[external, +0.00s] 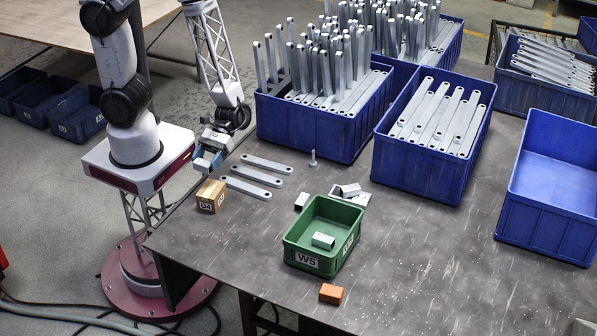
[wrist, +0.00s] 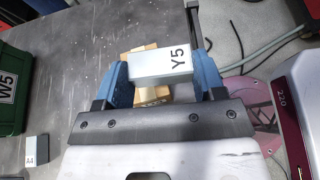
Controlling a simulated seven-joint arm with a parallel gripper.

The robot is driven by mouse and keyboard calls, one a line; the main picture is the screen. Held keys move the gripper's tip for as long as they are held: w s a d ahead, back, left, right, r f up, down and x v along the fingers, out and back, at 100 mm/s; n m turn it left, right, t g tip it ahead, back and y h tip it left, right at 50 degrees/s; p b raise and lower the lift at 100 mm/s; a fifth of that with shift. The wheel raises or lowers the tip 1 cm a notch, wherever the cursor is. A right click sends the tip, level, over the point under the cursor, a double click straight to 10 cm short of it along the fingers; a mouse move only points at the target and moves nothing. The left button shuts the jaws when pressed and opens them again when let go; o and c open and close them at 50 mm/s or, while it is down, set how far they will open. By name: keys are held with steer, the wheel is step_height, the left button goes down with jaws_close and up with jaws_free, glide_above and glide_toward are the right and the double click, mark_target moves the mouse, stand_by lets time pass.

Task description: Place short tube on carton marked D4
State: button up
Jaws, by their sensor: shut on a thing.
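The carton marked D4 (external: 211,196) is a small tan box near the table's left edge. It shows partly behind the held tube in the wrist view (wrist: 153,96). My gripper (external: 207,158) is above and slightly behind the carton. In the wrist view, its blue fingers (wrist: 163,72) are shut on a short light-grey tube marked Y5 (wrist: 160,66). The tube's end (external: 202,164) also shows at the jaws in the external view. The tube appears to be held above the carton, with a gap between them. Part of the carton is hidden by the tube.
A green bin marked W5 (external: 291,243) holds a pale block (external: 323,241). An orange block (external: 331,293) lies in front of it. Several flat brackets (external: 252,188) lie right of the carton. A block marked A4 (wrist: 37,150) shows in the wrist view. Blue bins (external: 383,143) stand behind.

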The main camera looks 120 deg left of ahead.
steer(key=s, duration=1.2)
steer(key=shift+a+r, duration=0.4)
steer(key=shift+a, duration=0.05)
glide_above(216, 185)
steer(key=shift+a+f, duration=0.1)
steer(key=shift+f, duration=0.7)
steer(key=shift+f, duration=1.75)
steer(key=shift+f, duration=0.1)
steer(key=o, duration=0.9)
steer(key=shift+o, duration=0.2)
